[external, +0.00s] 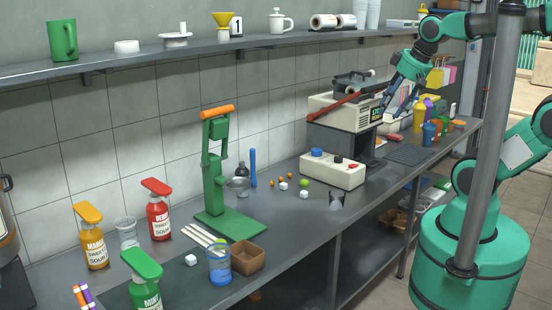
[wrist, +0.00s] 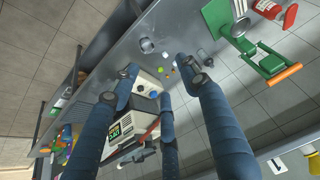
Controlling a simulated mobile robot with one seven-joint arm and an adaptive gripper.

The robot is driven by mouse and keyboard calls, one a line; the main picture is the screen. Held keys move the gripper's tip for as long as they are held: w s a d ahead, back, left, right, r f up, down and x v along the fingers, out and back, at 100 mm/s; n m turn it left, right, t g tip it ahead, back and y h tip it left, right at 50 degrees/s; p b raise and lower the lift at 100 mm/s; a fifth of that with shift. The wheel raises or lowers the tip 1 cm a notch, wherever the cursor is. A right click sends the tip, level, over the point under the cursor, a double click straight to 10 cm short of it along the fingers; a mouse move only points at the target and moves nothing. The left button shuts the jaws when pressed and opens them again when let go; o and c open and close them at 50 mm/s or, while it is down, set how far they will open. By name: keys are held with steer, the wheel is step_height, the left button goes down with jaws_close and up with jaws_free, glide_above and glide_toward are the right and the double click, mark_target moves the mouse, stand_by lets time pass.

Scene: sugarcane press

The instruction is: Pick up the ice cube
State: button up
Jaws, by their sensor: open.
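Small white cubes that look like ice cubes lie on the grey counter. Two are near the middle, one (external: 283,186) by the orange balls and another (external: 304,194) below the green lime. A larger white cube (external: 191,259) lies at the front left by the wooden sticks. I cannot tell which one the task names. A small white cube (wrist: 165,54) also shows in the wrist view. My gripper (external: 394,112) is open and empty, raised above the counter at the right, well away from the cubes. Its blue fingers spread apart in the wrist view (wrist: 155,78).
A white box with knobs (external: 330,172) and the press machine (external: 340,120) stand between my gripper and the cubes. A green hand press (external: 215,175), syrup bottles (external: 158,210) and a blue cup (external: 219,265) are further left. A shelf (external: 200,50) runs above.

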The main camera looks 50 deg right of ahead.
steer(key=w+d+f+g, duration=0.2)
steer(key=w, duration=1.3)
steer(key=g, duration=0.3)
glide_above(303, 191)
step_height(303, 191, down, 31)
steer(key=shift+s+a, duration=0.15)
steer(key=shift+s, duration=0.05)
steer(key=shift+f+b, duration=0.6)
steer(key=shift+f, duration=3.75)
steer(key=shift+f, duration=0.1)
steer(key=shift+f+b, duration=0.65)
steer(key=shift+f, duration=1.85)
